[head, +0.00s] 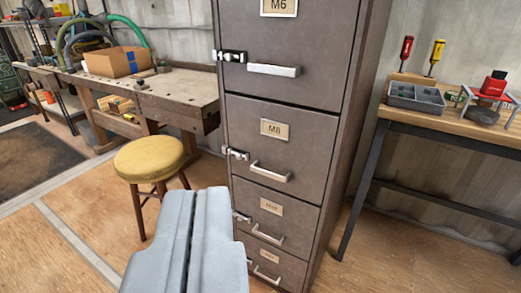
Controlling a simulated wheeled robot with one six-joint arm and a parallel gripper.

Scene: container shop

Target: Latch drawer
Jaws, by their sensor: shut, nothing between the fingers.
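A tall brown-grey metal drawer cabinet (336,130) stands in the middle of the head view. Its top visible drawer (320,48) is labelled M6 and the one below (315,140) is labelled M8. Two lower drawers show under these. Each drawer has a light bar handle, such as the M8 handle (271,172), and a metal latch at its left edge, such as the M6 latch (230,56) and the M8 latch (236,154). The drawer fronts look closed. My gripper (194,195) is shut and empty, in front of the cabinet's lower left edge. It hides part of the lower left side.
A yellow-topped stool (150,158) stands left of the cabinet. A wooden workbench (165,98) with a cardboard box (118,62) is behind it. A side table (455,122) with a grey tray (414,98) and screwdrivers stands at right. Floor at the lower left is clear.

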